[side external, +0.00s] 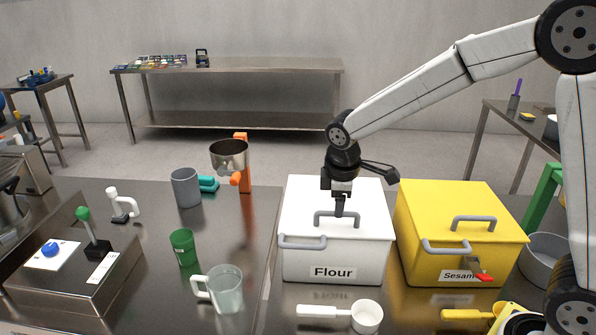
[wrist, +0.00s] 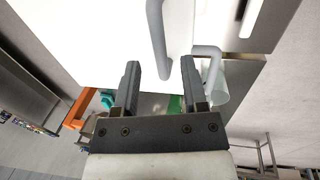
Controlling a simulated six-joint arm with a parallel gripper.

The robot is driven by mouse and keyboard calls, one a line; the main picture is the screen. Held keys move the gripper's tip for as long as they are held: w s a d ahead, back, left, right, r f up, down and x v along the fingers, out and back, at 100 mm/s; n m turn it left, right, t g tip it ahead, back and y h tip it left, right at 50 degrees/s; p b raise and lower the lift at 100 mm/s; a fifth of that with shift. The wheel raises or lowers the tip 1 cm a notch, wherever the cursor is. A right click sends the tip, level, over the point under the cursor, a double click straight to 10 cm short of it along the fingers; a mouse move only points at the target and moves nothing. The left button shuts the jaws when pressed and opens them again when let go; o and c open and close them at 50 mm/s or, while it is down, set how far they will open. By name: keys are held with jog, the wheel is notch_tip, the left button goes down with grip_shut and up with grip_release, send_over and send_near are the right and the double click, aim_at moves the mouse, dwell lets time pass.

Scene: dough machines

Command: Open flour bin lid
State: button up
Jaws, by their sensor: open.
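The white flour bin (side external: 330,262), labelled "Flour", stands on the steel counter with its lid (side external: 365,212) closed. A grey handle (side external: 352,216) sits on top of the lid, and another grey handle (side external: 302,242) is on the front left. My gripper (side external: 339,210) points down close over the lid by the top handle. In the wrist view my gripper (wrist: 160,78) is open with nothing held. One grey handle (wrist: 155,30) reaches down toward the gap between the fingertips; another (wrist: 207,65) is right of the right finger. I cannot tell whether a finger touches a handle.
A yellow sesame bin (side external: 450,215) stands close on the right. A white scoop (side external: 365,316) lies in front of the flour bin. A green cup (side external: 183,247), a clear jug (side external: 225,290) and an orange stand with a steel bowl (side external: 229,155) are to the left.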

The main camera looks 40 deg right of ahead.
jog(key=shift+w+d+f, duration=0.1)
jog(key=shift+f, duration=0.5)
jog(key=shift+w+d+f, duration=0.1)
jog(key=shift+f, duration=0.45)
grip_shut()
dwell(0.7)
